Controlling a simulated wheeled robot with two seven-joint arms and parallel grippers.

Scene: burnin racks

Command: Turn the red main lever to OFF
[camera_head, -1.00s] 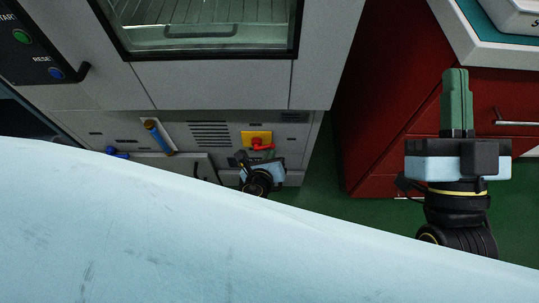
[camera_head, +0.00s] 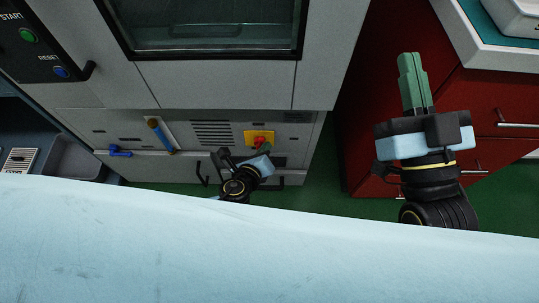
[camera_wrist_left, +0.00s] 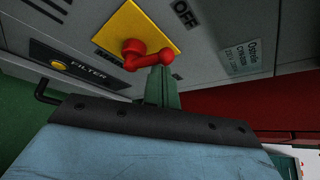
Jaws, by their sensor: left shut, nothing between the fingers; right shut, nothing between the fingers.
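The red main lever (camera_wrist_left: 150,60) is on a yellow plate (camera_wrist_left: 165,25) on the grey machine front. In the left wrist view its arm points right from the pivot, and an OFF label (camera_wrist_left: 185,13) lies beyond the plate's upper right. My right gripper (camera_head: 409,56) is shut and empty, pointing up before the red cabinet.
A black bar handle (camera_wrist_left: 48,90) stands out near my left gripper. The red cabinet (camera_head: 400,90) is to the right, with green floor (camera_head: 333,165) between.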

